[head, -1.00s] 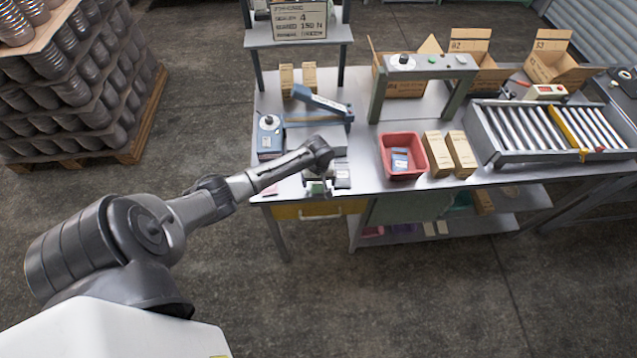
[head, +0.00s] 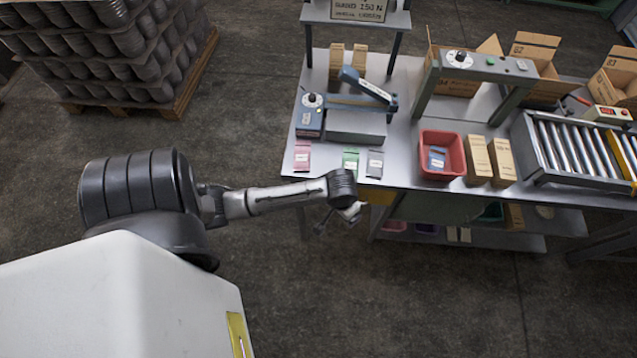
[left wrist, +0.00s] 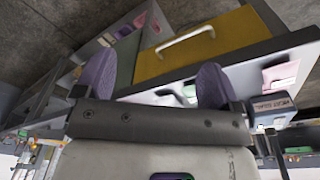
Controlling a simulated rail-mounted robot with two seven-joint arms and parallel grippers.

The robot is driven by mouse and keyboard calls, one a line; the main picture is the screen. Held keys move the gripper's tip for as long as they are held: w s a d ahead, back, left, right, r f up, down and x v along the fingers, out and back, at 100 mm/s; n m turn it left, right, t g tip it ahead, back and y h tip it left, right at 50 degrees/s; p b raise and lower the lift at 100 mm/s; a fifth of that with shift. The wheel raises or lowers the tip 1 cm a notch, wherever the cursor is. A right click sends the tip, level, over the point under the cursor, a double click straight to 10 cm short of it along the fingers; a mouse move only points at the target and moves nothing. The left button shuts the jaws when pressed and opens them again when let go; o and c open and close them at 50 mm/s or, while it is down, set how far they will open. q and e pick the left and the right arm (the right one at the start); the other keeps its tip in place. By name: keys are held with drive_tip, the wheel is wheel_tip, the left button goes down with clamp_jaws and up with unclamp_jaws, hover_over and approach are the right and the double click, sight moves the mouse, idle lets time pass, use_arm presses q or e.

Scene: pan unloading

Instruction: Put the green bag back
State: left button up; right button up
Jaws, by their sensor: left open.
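The green bag (head: 350,160) lies flat near the table's front edge, in front of the blue sealing device (head: 325,113). A pink bag (head: 302,153) lies to its left and a dark grey bag (head: 375,163) close to its right. My left gripper (head: 338,215) hangs off the front edge, below and apart from the green bag. In the left wrist view its purple fingers (left wrist: 155,80) are spread with nothing between them. A little of the green bag (left wrist: 190,92) shows there beside the right finger. My right gripper is in neither view.
A red bin (head: 428,170) holding a blue bag stands to the right, beside two brown boxes (head: 490,160). A roller conveyor (head: 570,150) lies farther right. The yellow drawer (left wrist: 200,45) is under the tabletop. Open floor lies before the table.

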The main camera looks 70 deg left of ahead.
use_arm(q)
drive_tip(key=s+d+r+m+t, duration=0.2)
drive_tip(key=s+d+r+m, duration=0.4)
drive_tip(key=s+d, duration=0.4)
drive_tip(key=shift+s+d+r+m, duration=0.3)
drive_tip(key=shift+s+r, duration=0.5)
idle(1.0)
